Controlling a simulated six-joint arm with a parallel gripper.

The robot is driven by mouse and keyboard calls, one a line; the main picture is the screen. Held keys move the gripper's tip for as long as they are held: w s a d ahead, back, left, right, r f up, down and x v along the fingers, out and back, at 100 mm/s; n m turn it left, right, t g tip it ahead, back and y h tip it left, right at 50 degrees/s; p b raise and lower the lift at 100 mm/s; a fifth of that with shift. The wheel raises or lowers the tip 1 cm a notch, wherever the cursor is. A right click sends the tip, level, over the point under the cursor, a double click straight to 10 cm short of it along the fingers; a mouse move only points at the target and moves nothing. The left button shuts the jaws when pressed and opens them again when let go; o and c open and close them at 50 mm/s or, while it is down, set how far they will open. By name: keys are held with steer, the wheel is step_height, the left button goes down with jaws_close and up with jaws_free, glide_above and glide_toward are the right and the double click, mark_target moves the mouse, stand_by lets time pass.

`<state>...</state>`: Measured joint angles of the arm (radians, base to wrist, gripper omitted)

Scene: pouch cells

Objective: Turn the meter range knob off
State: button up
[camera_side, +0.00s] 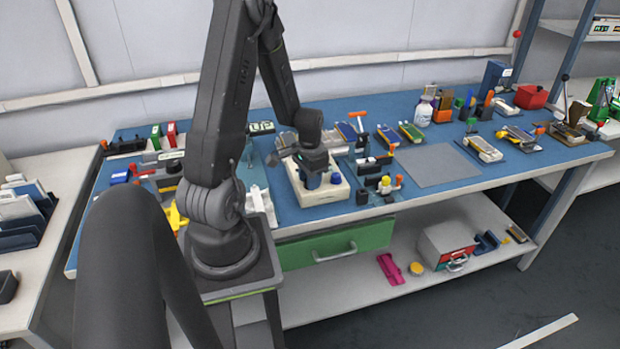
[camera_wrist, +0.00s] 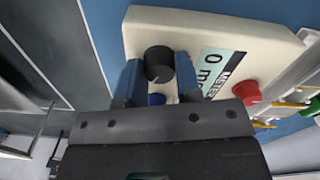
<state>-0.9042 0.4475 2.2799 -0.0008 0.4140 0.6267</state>
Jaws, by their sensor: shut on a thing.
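The meter (camera_wrist: 200,30) is a cream box on the blue bench top, with a black round range knob (camera_wrist: 158,62) that has a pale pointer mark. In the wrist view my gripper (camera_wrist: 158,75) has one blue finger on each side of the black knob and is shut on it. In the side view the meter (camera_side: 334,195) stands below my gripper (camera_side: 312,180), which hides the black knob there.
A grey mat (camera_side: 437,166) further right is bare. A green drawer (camera_side: 340,243) is below the bench edge.

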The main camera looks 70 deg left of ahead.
steer(key=n, duration=0.5)
steer(key=shift+n, duration=0.3)
steer(key=n, duration=1.2)
steer(key=shift+a+n, duration=0.1)
steer(key=shift+n, duration=0.3)
steer(key=n, duration=0.5)
steer(key=shift+s, duration=0.1)
steer(key=shift+n, duration=0.3)
steer(key=o, duration=0.9)
